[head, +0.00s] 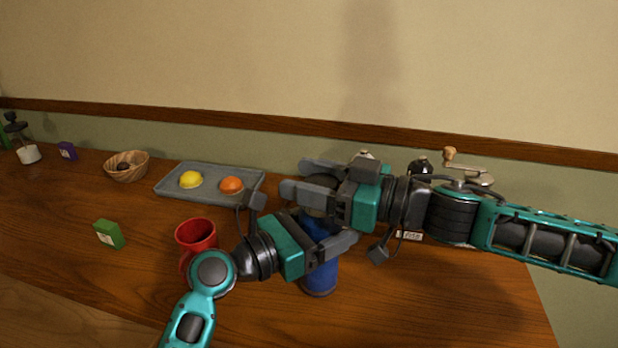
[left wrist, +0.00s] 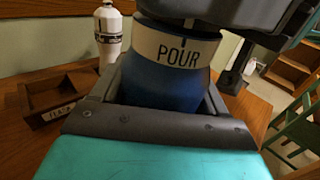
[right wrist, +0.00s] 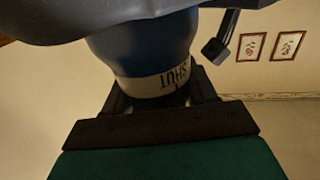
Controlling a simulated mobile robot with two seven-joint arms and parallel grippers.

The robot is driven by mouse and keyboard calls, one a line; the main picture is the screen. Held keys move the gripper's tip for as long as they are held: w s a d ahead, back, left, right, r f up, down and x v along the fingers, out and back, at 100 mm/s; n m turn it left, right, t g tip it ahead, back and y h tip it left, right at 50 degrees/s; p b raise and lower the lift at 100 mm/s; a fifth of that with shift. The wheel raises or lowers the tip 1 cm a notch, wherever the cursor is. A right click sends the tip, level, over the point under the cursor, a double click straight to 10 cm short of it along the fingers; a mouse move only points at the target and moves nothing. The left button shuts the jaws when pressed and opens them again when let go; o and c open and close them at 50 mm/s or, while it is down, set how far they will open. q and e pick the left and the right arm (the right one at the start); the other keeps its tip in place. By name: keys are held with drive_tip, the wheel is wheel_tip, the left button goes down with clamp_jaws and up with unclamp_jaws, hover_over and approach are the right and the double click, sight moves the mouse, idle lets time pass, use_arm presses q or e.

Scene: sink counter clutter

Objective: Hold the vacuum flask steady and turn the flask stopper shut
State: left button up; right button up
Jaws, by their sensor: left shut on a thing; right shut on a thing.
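The blue vacuum flask (head: 320,278) stands upright on the wooden counter, partly covered by my grippers. My left gripper (head: 325,232) is shut on its body; in the left wrist view the jaws flank the blue body (left wrist: 165,85). A cream band (left wrist: 178,48) there reads POUR, with a dark mark above the word. My right gripper (head: 303,178) is above the left one, shut at the flask's top on the stopper, which its jaws mostly hide. The right wrist view shows the band (right wrist: 150,87) reading SHUT upside down, with a dark mark close by.
A red mug (head: 196,236) stands close beside my left wrist. A grey tray (head: 210,172) with a lemon and an orange lies behind it. A green box (head: 108,234) and a basket (head: 127,168) are further left. A white bottle (left wrist: 109,38) and wooden box (left wrist: 62,98) stand near the flask.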

drive_tip(key=shift+n+g, duration=0.3)
drive_tip(key=shift+g, duration=0.1)
drive_tip(key=n+g, duration=0.1)
drive_tip(key=g, duration=0.1)
drive_tip(key=n+g+y, duration=0.1)
drive_tip(key=n+g, duration=0.1)
drive_tip(key=g, duration=0.1)
drive_tip(key=shift+s+a+n+g, duration=0.1)
drive_tip(key=shift+s+n+g, duration=0.1)
drive_tip(key=shift+n+g, duration=0.1)
drive_tip(key=n+g, duration=0.1)
drive_tip(key=g, duration=0.1)
drive_tip(key=n+g, duration=0.1)
drive_tip(key=g, duration=0.1)
drive_tip(key=n+g, duration=0.1)
drive_tip(key=shift+s+n+g+h, duration=0.35)
drive_tip(key=shift+n+g+h, duration=0.05)
drive_tip(key=n+g, duration=0.1)
drive_tip(key=n+g+h, duration=0.1)
drive_tip(key=g, duration=0.1)
drive_tip(key=n+g+h, duration=0.1)
drive_tip(key=shift+s+g, duration=0.25)
drive_tip(key=shift+g, duration=0.05)
drive_tip(key=shift+s+d+n+g+h, duration=0.1)
drive_tip(key=shift+d+n+g+h, duration=0.05)
drive_tip(key=shift+n+g+h, duration=0.45)
drive_tip(key=shift+s+d+n+g+h, duration=0.1)
drive_tip(key=shift+d+n+g+h, duration=0.05)
drive_tip(key=shift+n+g+h, duration=0.4)
drive_tip(key=shift+g+h, duration=0.25)
